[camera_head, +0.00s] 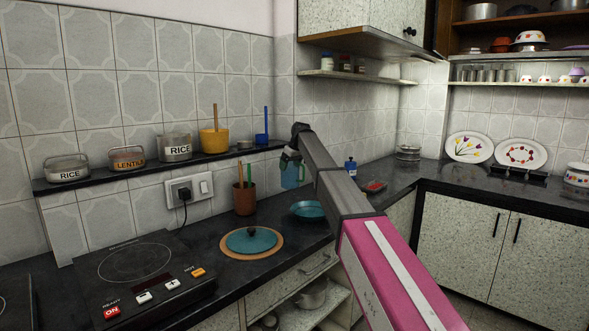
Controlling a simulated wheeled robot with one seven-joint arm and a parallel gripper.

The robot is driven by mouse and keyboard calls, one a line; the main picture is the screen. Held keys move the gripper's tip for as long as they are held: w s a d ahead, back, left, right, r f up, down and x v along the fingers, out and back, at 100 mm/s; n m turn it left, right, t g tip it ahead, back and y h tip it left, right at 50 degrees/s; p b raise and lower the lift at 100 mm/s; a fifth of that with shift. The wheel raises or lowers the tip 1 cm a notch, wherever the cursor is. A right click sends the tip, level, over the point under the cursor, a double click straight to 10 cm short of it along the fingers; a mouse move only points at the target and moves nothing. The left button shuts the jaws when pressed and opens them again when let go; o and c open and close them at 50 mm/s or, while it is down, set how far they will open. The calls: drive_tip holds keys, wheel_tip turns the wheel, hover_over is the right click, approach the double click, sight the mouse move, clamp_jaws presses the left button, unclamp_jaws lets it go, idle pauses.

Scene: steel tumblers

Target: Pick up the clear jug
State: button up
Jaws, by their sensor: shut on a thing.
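The clear jug (291,176) is a see-through, blue-tinted vessel with a handle at its right. It shows near the middle of the head view, close to the tiled wall. My gripper (290,156) is at the top of the jug and is shut on it. The fingers are small and dark here, so the exact grip point is hard to see. The jug looks upright, and I cannot tell whether its base is clear of the counter (330,200). My arm reaches in from the lower right and hides part of the counter behind.
A brown cup with utensils (244,199) stands left of the jug, and a teal plate (308,210) lies below it. A teal lid (251,240) and an induction cooktop (140,275) are nearer. A blue bottle (351,167) stands right of my arm. A ledge (110,178) holds canisters.

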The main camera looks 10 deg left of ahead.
drive_tip(key=shift+s+a+r, duration=0.75)
drive_tip(key=shift+s+a, duration=0.1)
drive_tip(key=shift+s, duration=0.1)
drive_tip(key=shift+s+a+r, duration=0.75)
drive_tip(key=shift+s+a, duration=0.05)
drive_tip(key=shift+s, duration=0.1)
drive_tip(key=s+f+m+h, duration=0.4)
drive_tip(key=s+m, duration=0.4)
drive_tip(key=m, duration=0.4)
drive_tip(key=s+a+f+m+g+h, duration=0.1)
drive_tip(key=s+f+m+h, duration=0.2)
drive_tip(key=s+m, duration=0.6)
wheel_tip(320, 180, down, 2)
drive_tip(key=m, duration=0.3)
drive_tip(key=shift+f+h, duration=0.25)
drive_tip(key=shift+h, duration=0.15)
